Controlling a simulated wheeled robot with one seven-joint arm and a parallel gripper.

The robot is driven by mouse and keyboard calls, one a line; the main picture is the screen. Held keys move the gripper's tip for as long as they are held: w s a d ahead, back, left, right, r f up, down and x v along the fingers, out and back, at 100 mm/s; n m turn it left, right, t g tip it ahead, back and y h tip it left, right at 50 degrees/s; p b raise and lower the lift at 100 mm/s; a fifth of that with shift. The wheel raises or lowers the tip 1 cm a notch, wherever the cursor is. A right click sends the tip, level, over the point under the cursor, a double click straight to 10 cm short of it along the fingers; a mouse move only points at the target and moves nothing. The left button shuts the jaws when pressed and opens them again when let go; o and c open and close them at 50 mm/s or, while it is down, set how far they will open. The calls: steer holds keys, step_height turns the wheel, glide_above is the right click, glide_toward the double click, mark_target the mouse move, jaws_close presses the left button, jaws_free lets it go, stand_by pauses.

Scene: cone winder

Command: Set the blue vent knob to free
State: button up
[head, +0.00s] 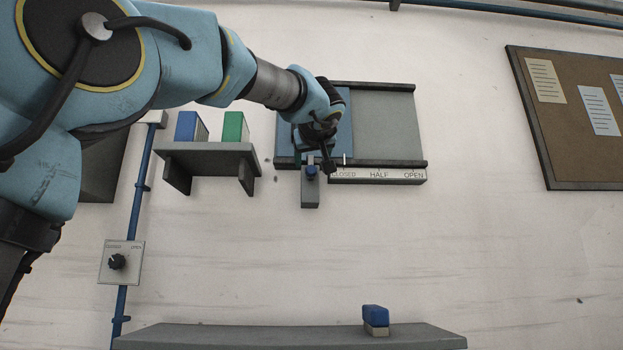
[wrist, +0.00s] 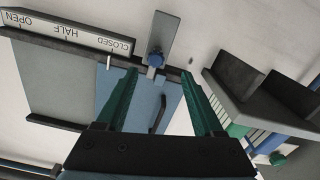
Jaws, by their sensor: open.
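The blue vent knob (head: 311,171) sits on a narrow grey plate (head: 310,198) just below the left part of the sliding vent frame. The knob also shows in the wrist view (wrist: 155,59), at the top middle. My gripper (head: 313,160) is open and empty, over the lower edge of the blue sliding panel (head: 285,142). In the wrist view its green fingers (wrist: 159,71) point toward the knob, which appears between and just beyond their tips. I cannot tell whether they touch anything. No "free" mark is readable on the plate.
A strip (head: 378,174) reads CLOSED, HALF, OPEN; a pale pointer (wrist: 109,60) stands by CLOSED. The blue panel has a dark handle (wrist: 158,115). A shelf (head: 210,158) with binders juts out to the left. A black dial (head: 117,262) is lower left. The wall below the knob is clear.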

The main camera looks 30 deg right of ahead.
mark_target(312, 170)
steer(key=p+x, duration=0.2)
steer(key=x, duration=0.1)
steer(key=r+p+x, duration=0.1)
steer(key=p+x, duration=0.1)
steer(key=x, duration=0.1)
steer(key=p+x, duration=0.3)
steer(key=shift+w+d+r, duration=0.25)
steer(key=shift+d, duration=0.05)
steer(key=shift+w+d+f, duration=0.15)
steer(key=shift+w+d, duration=0.05)
steer(key=shift+w, duration=0.15)
jaws_close()
stand_by(0.9)
